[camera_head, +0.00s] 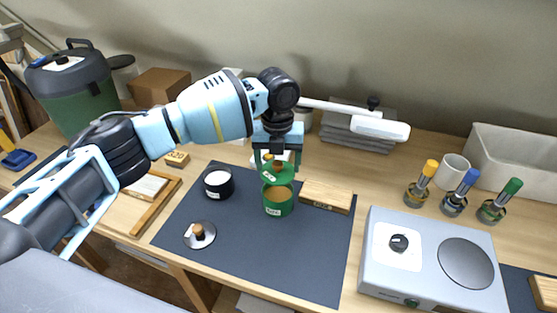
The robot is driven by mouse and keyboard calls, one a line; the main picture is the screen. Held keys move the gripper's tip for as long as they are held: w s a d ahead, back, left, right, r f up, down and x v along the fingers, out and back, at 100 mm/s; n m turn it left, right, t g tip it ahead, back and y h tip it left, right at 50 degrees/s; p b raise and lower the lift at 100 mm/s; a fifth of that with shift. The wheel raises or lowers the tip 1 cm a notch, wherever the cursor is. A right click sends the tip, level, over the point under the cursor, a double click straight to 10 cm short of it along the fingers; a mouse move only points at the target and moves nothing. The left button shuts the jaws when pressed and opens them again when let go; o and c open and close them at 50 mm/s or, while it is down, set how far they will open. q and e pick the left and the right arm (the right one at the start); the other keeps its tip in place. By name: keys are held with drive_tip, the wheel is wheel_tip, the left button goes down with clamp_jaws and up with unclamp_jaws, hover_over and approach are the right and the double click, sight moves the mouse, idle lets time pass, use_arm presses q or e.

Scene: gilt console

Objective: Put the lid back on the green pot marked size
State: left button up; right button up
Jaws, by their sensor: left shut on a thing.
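The green pot (278,209) stands upright and open on a dark mat (300,262), with a small pale label on its front. Its inside looks yellowish. My left gripper (278,164) points down and is shut on a green lid (276,175) with a small brown knob. The lid hangs just above the back of the pot's rim and partly covers it in the view; I cannot tell whether they touch. My right gripper is not in view.
A dark pot (218,184) and a grey lid with a brown knob (199,235) are on the mat's left. A wooden block (327,195) lies right of the green pot. A hot plate (433,262) stands at right. The mat's front is clear.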

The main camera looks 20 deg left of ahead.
use_arm(q)
drive_tip(key=shift+f+b, duration=0.7)
drive_tip(key=shift+f, duration=2.25)
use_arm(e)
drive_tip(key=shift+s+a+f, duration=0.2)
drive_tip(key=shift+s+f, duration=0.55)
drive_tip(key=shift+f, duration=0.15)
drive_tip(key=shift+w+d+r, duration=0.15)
use_arm(q)
drive_tip(key=shift+f, duration=0.15)
drive_tip(key=o, duration=1)
drive_tip(key=shift+o, duration=0.4)
